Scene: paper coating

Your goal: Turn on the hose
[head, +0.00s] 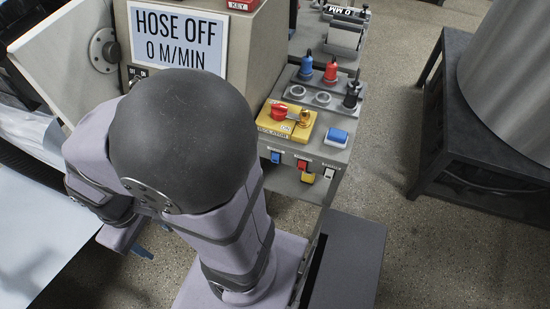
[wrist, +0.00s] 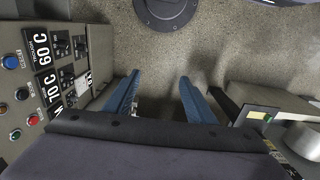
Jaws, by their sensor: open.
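A sign reading "HOSE OFF 0 M/MIN" (head: 179,39) is on the grey machine housing in the head view. No control clearly labelled as the hose switch can be made out. My gripper (wrist: 160,77) is open and empty in the wrist view, its two blue fingers apart over the speckled floor. In the head view my arm hides most of it; only a bit of blue finger shows at lower left. A control panel (wrist: 48,108) with blue, red and green buttons and displays reading 60C and 70C lies left of the fingers, apart from them.
A yellow isolator (head: 280,132) with a red knob sits on a console right of my arm, near blue and red-topped items and several small rocker switches (head: 302,164). A dark stand (head: 478,170) bears a large metal cylinder (head: 515,75). Floor between them is clear.

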